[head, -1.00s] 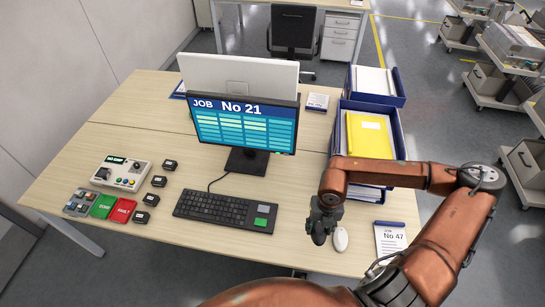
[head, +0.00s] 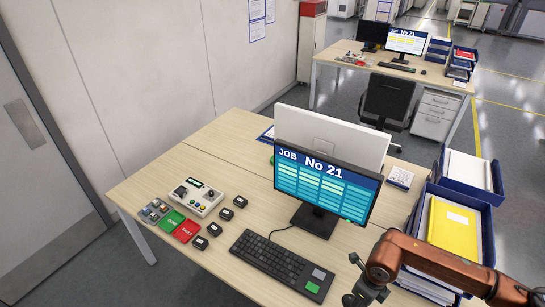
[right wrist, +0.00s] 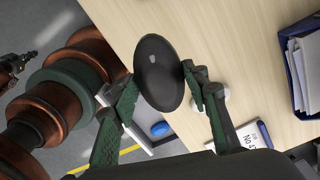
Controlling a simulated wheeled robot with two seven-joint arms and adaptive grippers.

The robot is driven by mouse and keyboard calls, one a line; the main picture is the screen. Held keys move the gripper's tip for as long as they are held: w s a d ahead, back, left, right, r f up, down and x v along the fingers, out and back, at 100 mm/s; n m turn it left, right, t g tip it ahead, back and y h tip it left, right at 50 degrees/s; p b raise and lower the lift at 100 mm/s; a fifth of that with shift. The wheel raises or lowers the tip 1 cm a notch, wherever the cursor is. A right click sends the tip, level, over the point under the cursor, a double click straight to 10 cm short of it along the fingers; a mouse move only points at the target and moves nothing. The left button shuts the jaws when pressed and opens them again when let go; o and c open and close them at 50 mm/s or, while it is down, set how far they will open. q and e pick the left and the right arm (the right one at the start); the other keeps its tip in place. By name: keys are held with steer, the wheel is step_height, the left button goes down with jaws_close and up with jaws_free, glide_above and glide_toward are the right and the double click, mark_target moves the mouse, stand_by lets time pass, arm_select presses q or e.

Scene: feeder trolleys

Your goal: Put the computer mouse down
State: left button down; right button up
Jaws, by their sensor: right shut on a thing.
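A black oval computer mouse (right wrist: 160,72) is between the fingertips of my right gripper (right wrist: 160,84) in the right wrist view. The gripper is shut on its sides. In the head view my right gripper (head: 360,294) is at the bottom edge, right of the keyboard (head: 281,266); the mouse is hard to make out there. The wooden desk (right wrist: 236,40) lies behind the mouse; the gap between them cannot be judged. A dark gripper-like end (right wrist: 18,64), probably my left gripper, shows small at the wrist view's left edge; its fingers are unclear.
A pale rounded thing (right wrist: 223,94) is partly hidden behind a finger, beside a job card (right wrist: 250,137). The monitor (head: 325,185) stands behind the keyboard. Blue trays (head: 487,222) with papers stand at the right. Bare desk (head: 160,184) lies at the left.

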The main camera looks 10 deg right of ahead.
mark_target(345, 300)
steer(key=n, duration=0.1)
steer(key=w+a+n, duration=0.1)
steer(key=n, duration=0.1)
steer(key=shift+a+r, duration=0.2)
steer(key=shift+r, duration=0.1)
steer(key=n, duration=0.1)
steer(key=w+a+n, duration=0.1)
steer(key=n, duration=0.1)
steer(key=r+n, duration=0.1)
steer(key=n, duration=0.1)
steer(key=shift+w+a, duration=0.15)
steer(key=shift+a, duration=0.2)
steer(key=w+a+r+n, duration=0.2)
steer(key=a+n, duration=0.2)
steer(key=n, duration=0.6)
steer(key=w+a+r+n, duration=0.2)
steer(key=a+r+n, duration=0.1)
steer(key=n, duration=0.8)
steer(key=shift+a, duration=0.6)
steer(key=shift+d+r, duration=0.1)
